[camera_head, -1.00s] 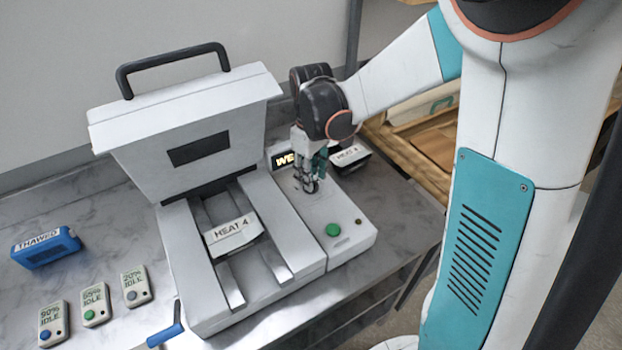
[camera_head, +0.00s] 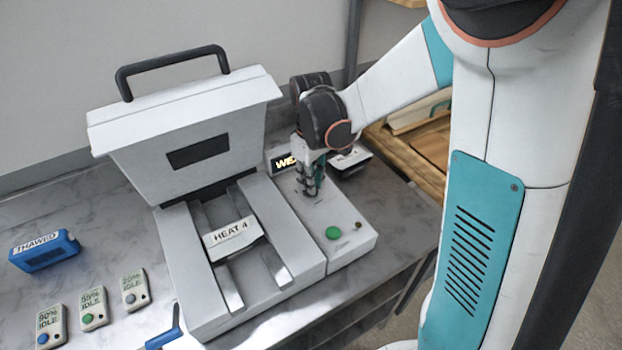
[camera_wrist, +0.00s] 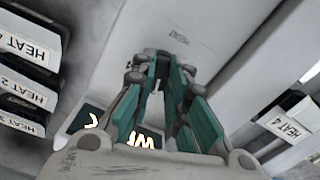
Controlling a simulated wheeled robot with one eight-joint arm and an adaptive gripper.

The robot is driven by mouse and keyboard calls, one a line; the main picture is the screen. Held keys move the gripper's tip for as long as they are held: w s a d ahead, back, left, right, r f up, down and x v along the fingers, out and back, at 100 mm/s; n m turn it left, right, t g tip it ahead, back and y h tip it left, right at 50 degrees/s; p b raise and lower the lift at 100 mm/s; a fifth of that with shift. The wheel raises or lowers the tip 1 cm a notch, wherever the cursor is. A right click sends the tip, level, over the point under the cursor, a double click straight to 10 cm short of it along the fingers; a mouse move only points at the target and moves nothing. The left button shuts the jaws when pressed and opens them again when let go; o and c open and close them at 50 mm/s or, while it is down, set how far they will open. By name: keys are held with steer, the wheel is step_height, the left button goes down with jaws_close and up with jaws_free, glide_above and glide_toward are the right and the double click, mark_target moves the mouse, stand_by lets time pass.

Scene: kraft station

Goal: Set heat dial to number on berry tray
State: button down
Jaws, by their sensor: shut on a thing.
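A white tray labelled HEAT 4 (camera_head: 231,238) sits between the rails of the open press machine (camera_head: 187,275); I cannot see its contents. My gripper (camera_head: 310,190) points down onto the white control panel (camera_head: 345,222) at the machine's right side. In the wrist view, the teal fingers of my gripper (camera_wrist: 163,68) are close together, shut on the heat dial. The fingers mostly hide the dial, so its setting cannot be read. A lit display (camera_head: 285,162) behind the gripper is partly covered.
A green button (camera_head: 333,232) is on the panel's front. A second labelled tray (camera_head: 350,160) stands behind it. A blue THAWED box (camera_head: 45,250) and several IDLE tags (camera_head: 93,308) lie at left. Other HEAT labels (camera_wrist: 25,90) show in the wrist view.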

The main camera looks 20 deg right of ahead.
steer(key=m, duration=1.2)
steer(key=shift+a, duration=0.1)
steer(key=shift+m, duration=1.8)
steer(key=c, duration=1.6)
jaws_free()
